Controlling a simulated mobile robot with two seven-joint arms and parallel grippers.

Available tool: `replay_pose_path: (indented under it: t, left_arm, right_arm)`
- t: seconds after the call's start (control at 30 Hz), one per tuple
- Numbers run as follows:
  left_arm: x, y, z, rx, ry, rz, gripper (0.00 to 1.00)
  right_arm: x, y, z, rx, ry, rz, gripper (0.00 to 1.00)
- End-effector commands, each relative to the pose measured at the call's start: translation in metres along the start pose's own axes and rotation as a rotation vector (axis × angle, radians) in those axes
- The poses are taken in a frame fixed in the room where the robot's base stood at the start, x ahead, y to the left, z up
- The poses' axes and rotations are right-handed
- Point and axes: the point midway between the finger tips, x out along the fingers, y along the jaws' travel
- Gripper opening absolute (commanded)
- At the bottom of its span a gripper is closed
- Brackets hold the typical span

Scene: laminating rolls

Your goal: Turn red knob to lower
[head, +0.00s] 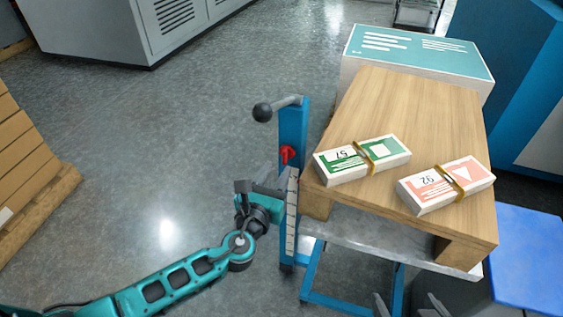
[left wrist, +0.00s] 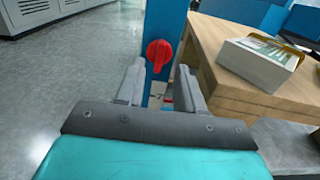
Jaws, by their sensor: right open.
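The red knob (head: 287,154) sits on the side of a blue upright post (head: 293,125) of the lift cart. My left gripper (head: 268,186) is just below and left of the knob in the head view. In the left wrist view the red knob (left wrist: 159,54) lies straight ahead, its body near the tips of two spread grey fingers. The fingers are apart with nothing held, and I cannot tell whether they touch the knob. My right gripper (head: 410,306) is open and empty at the bottom edge of the head view, partly cut off.
A wooden platform (head: 400,105) on the cart's metal table carries a green-labelled pack (head: 335,165) and a red-labelled pack (head: 425,195). A teal-topped box (head: 420,52) stands behind. A black ball handle (head: 262,112) sticks out above the knob.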

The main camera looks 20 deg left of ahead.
Motion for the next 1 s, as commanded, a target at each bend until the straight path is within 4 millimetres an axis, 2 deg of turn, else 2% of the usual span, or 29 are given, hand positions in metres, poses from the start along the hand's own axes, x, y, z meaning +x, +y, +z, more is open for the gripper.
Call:
replay_pose_path:
  t: [0.1,0.3,0.67,1.0]
  left_arm:
    - [0.022,0.000,0.000,-0.002,-0.002,0.001,0.37]
    - [0.041,0.000,-0.001,-0.001,0.000,0.000,0.37]
    - [0.044,0.000,-0.001,-0.002,0.002,0.000,0.36]
    - [0.044,0.000,-0.001,-0.002,0.001,0.000,0.04]
  right_arm:
    - [0.002,0.000,0.003,0.003,0.000,0.001,1.00]
    - [0.004,0.000,0.005,0.007,0.000,0.002,1.00]
    - [0.004,0.000,0.005,0.007,0.001,0.003,1.00]
    - [0.004,0.000,0.006,0.007,0.000,0.003,1.00]
